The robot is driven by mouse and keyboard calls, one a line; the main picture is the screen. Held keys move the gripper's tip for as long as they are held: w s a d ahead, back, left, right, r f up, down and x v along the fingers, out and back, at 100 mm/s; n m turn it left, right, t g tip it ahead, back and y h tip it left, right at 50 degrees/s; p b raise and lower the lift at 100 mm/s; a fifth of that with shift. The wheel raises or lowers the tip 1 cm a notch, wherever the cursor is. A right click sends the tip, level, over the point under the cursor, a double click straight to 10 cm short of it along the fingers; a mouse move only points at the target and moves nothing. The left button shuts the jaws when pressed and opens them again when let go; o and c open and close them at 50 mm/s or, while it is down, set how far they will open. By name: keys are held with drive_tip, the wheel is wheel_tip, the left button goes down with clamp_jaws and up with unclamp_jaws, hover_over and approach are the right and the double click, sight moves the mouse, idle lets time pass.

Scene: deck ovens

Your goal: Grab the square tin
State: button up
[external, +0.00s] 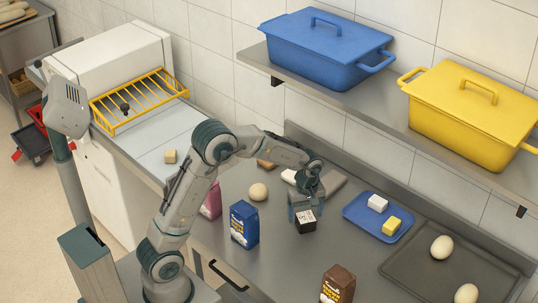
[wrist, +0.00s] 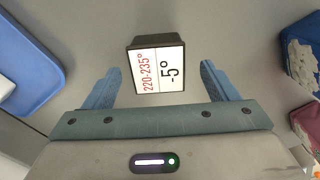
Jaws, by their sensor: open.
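The square tin is most likely the small black block (external: 306,226) with a white label, standing on the steel counter; no other small square tin shows. In the wrist view the black block (wrist: 158,41) shows its label, reading "220-235°" and "-5°". My gripper (external: 305,207) is right over and behind it in the external view. In the wrist view my gripper (wrist: 161,70) is open, one finger to each side of the block. Gaps show between the block and both fingers, and nothing is held. The block's far side is hidden.
A blue package (external: 244,225) and a pale round ball (external: 258,192) stand left of the block. A brown package (external: 338,285) is in front. A blue tray (external: 362,222) with small blocks and a dark baking tray (external: 410,270) lie right. A shelf with lidded containers overhangs the back.

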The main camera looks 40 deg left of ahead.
sight(306, 216)
drive_tip(key=shift+w+f, duration=0.1)
drive_tip(key=shift+f, duration=1.65)
drive_tip(key=c, duration=1.2)
drive_tip(key=shift+r, duration=0.1)
